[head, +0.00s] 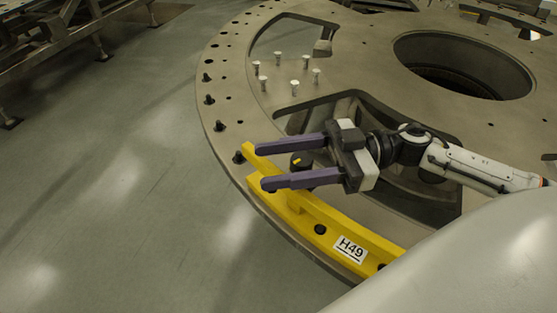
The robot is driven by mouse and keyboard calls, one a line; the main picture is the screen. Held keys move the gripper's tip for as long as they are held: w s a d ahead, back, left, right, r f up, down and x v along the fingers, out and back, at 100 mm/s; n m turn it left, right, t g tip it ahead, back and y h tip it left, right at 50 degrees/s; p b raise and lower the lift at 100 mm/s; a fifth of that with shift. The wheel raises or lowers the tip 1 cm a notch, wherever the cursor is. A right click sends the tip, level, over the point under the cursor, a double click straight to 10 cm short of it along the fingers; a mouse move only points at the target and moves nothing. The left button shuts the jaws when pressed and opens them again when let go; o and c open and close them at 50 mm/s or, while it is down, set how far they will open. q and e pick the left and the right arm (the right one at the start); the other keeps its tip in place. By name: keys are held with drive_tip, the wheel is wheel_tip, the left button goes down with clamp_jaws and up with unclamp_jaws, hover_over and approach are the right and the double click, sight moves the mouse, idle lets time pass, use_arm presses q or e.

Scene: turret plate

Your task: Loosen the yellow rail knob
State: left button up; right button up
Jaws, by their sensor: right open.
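The yellow rail (330,225) lies along the rim of the grey turret plate, with a label reading H49. A black knob with a yellow mark (301,161) shows at the rail's far part. My right gripper (258,166) comes in from the right with two long purple fingers. The fingers are open and apart, and the knob shows in the gap between them, near the gripper's palm. I cannot tell whether either finger touches the knob or how far above the rail they are. The lower finger hides part of the rail. My left gripper is not in view.
The turret plate (350,50) has a large round hole (462,65) and cut-out openings. Several upright pale bolts (294,88) stand on it, and dark bolts (209,99) line its rim. The grey floor (110,180) at left is clear. Metal frames stand at top left.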

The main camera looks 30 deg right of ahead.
drive_tip(key=shift+c, duration=0.3)
drive_tip(key=c, duration=1)
drive_tip(key=shift+s+n+g+b, duration=0.1)
drive_tip(key=shift+n+g+b, duration=0.3)
drive_tip(key=shift+n+g, duration=0.15)
drive_tip(key=shift+s+n+g+y, duration=0.15)
drive_tip(key=shift+n+g+y, duration=0.15)
drive_tip(key=shift+g, duration=0.25)
drive_tip(key=o, duration=1.1)
drive_tip(key=shift+c, duration=0.2)
